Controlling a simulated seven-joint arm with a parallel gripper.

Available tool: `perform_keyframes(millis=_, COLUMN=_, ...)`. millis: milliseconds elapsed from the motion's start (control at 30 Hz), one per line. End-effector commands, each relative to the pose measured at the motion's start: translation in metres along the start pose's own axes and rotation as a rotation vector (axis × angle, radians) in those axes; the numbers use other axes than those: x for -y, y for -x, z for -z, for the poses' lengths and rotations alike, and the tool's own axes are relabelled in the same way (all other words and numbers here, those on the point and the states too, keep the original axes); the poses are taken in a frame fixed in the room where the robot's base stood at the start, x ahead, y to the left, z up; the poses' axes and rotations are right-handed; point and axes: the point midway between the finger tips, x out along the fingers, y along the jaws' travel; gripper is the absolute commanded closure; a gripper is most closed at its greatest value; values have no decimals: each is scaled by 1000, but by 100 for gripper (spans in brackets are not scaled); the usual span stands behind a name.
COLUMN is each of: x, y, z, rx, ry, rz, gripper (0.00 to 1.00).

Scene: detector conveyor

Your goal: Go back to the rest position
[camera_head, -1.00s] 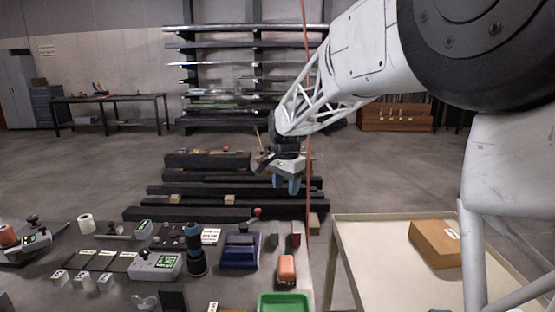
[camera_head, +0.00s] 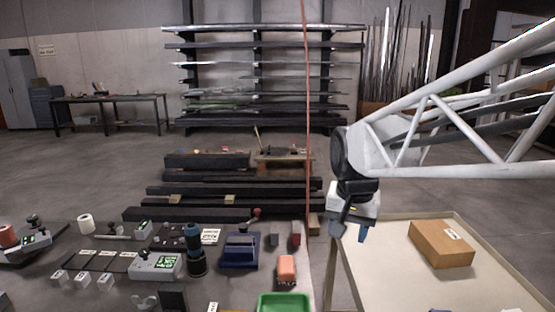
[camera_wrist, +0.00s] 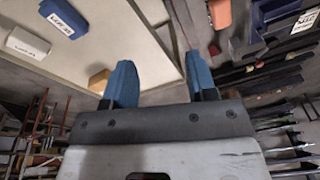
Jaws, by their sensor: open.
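My gripper (camera_head: 350,232) hangs in the air at the left edge of the cream-topped table (camera_head: 395,270), pointing down in the head view. Its two blue fingers stand apart in the wrist view (camera_wrist: 163,85), with nothing between them. It is open and empty. My arm reaches in from the right of the head view.
A cardboard box (camera_head: 441,243) lies on the cream table. Left of it, the dark work surface holds a green tray (camera_head: 284,303), an orange block (camera_head: 287,268), a blue device (camera_head: 239,250), a dark bottle (camera_head: 194,250) and a grey meter (camera_head: 156,266). A red vertical line (camera_head: 306,120) stands between.

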Motion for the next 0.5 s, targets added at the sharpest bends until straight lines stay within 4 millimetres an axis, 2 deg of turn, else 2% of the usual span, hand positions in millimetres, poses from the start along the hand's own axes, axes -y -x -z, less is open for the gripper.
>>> perform_keyframes(millis=200, x=-35, y=-2, z=-54, rx=-23, ry=85, rz=2, gripper=48)
perform_keyframes(millis=500, x=-76, y=-16, z=-124, rx=-54, ry=206, rz=0, gripper=48)
